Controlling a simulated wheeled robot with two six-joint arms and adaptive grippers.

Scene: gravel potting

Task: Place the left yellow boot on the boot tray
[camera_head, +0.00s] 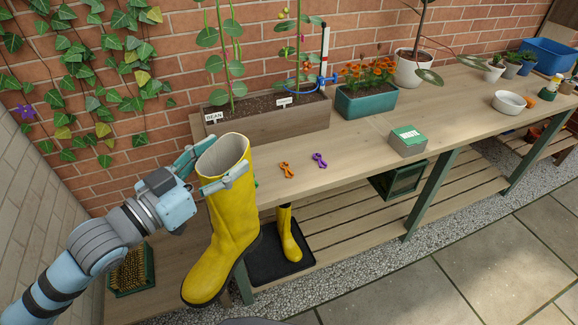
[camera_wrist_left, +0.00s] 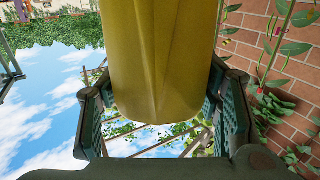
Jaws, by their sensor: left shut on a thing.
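My left gripper (camera_head: 207,170) is shut on the shaft of a yellow boot (camera_head: 232,215), near its top opening. The boot hangs nearly upright in front of the bench, its toe pointing to the lower left. In the left wrist view the yellow boot (camera_wrist_left: 160,60) sits between the two gripper fingers. The black boot tray (camera_head: 268,262) lies on the lower slatted level, partly hidden behind the held boot. A second yellow boot (camera_head: 289,238) stands on the right part of the tray. My right gripper is not in view.
The bench top (camera_head: 345,145) is above and behind the tray. A green crate (camera_head: 398,180) stands on the lower shelf (camera_head: 350,225). Orange clips (camera_head: 287,170) and purple clips (camera_head: 320,160) lie on the bench.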

